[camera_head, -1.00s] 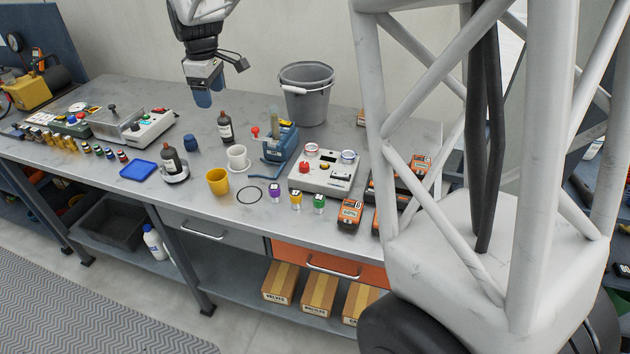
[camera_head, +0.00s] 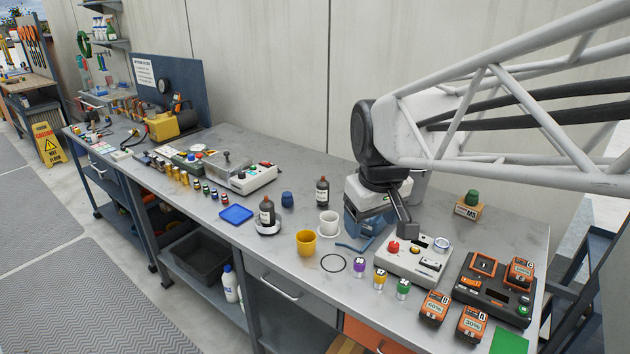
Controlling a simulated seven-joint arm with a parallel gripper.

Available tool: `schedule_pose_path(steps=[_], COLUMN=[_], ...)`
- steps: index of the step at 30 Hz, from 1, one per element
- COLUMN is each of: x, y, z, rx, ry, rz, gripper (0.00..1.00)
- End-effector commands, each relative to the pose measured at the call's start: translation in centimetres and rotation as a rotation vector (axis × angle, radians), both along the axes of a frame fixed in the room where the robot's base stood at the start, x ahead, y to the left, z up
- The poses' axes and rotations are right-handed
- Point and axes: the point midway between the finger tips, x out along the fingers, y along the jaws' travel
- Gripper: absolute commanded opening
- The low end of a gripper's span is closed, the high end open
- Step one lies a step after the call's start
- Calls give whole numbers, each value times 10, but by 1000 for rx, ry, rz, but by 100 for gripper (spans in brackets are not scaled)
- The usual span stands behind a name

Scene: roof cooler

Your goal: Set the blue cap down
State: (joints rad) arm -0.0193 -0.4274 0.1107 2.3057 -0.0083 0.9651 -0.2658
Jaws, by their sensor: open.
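The blue cap (camera_head: 288,199) stands on the grey bench, between the dark bottle on a white dish (camera_head: 267,212) and another dark bottle (camera_head: 322,192). Nothing touches the cap. My gripper (camera_head: 368,214) is at the end of the arm, to the right of the cap and well apart from it. It is open, and I see nothing held in it. Its fingers are hard to tell from the blue bench device (camera_head: 362,236) behind or below them.
A white mug (camera_head: 328,222), a yellow cup (camera_head: 306,242) and a blue tray (camera_head: 236,214) stand near the cap. A white control box (camera_head: 415,262) and orange battery packs (camera_head: 434,308) lie right. Bare bench shows behind the cap.

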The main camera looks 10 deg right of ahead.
Motion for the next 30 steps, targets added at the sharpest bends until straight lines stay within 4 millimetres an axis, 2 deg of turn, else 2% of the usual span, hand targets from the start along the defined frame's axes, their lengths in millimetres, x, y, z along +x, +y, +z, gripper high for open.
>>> schedule_pose_path(steps=[1,6,13,19,30], x=[-16,-64,-111,-128,-129], y=[-2,-6,-10,-11,-11], z=[-3,-17,-37,-45,-46], rx=[5,25,48,57,57], ry=[-6,-23,-41,-46,-46], rz=[-29,-140,-257,-301,-303], gripper=[71,71,71,71,71])
